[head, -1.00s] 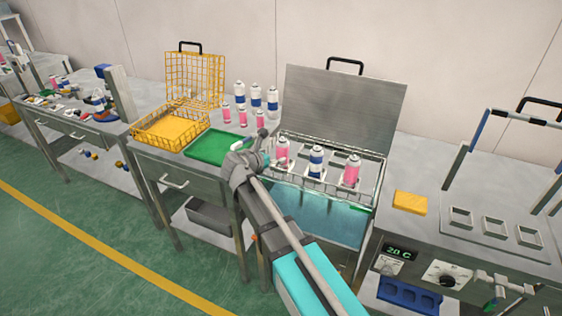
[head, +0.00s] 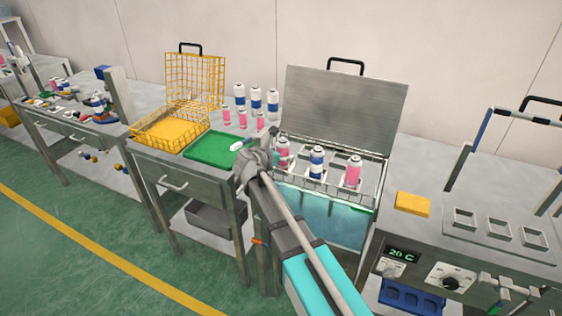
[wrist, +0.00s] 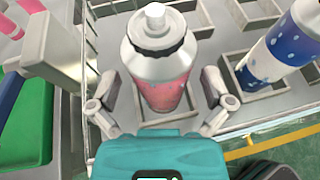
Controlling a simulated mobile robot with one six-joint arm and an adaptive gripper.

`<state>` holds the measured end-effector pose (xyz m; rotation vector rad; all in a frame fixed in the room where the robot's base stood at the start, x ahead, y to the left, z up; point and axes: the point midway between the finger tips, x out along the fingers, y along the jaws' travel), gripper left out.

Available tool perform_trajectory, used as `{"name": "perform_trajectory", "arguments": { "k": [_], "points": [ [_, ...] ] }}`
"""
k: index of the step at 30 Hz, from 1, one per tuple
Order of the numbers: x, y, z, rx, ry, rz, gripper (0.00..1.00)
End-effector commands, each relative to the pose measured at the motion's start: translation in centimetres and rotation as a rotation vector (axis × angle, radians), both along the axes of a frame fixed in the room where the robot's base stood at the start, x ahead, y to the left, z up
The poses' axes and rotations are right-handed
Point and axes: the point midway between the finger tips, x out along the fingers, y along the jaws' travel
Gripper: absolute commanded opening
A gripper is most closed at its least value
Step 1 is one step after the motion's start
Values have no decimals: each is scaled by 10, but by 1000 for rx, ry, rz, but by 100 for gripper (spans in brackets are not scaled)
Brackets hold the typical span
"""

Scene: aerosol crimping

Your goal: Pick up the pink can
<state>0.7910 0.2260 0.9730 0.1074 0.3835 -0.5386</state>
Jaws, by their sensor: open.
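A pink can (head: 283,152) with a white-silver top stands upright in the left slot of the wire rack (head: 370,198) over the water bath. In the wrist view the pink can (wrist: 162,88) is in front of my gripper (wrist: 162,105), with one open finger on each side of it. I cannot tell whether either finger touches it. Another pink can (head: 353,171) stands at the right of the rack. In the head view my gripper (head: 262,156) is just left of the left pink can, and my wrist hides part of the rack's left end.
A blue-and-white can (head: 316,162) stands in the rack, right of the left pink can; it shows in the wrist view (wrist: 285,45). A green tray (head: 208,149) and several cans stand left of the bath. The raised lid (head: 345,105) is behind the rack.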

Motion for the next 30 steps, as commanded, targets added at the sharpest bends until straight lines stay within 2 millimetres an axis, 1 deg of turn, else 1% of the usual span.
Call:
{"name": "perform_trajectory", "arguments": {
  "k": [1, 5, 21, 26, 30],
  "points": [
    [4, -2, -3, 0, 0, -1, 100],
    [8, -5, -4, 0, 0, 0, 100],
    [8, -5, -4, 0, 0, 0, 100],
    [8, -5, -4, 0, 0, 0, 70],
    [8, -5, -4, 0, 0, 0, 44]
  ]
}}
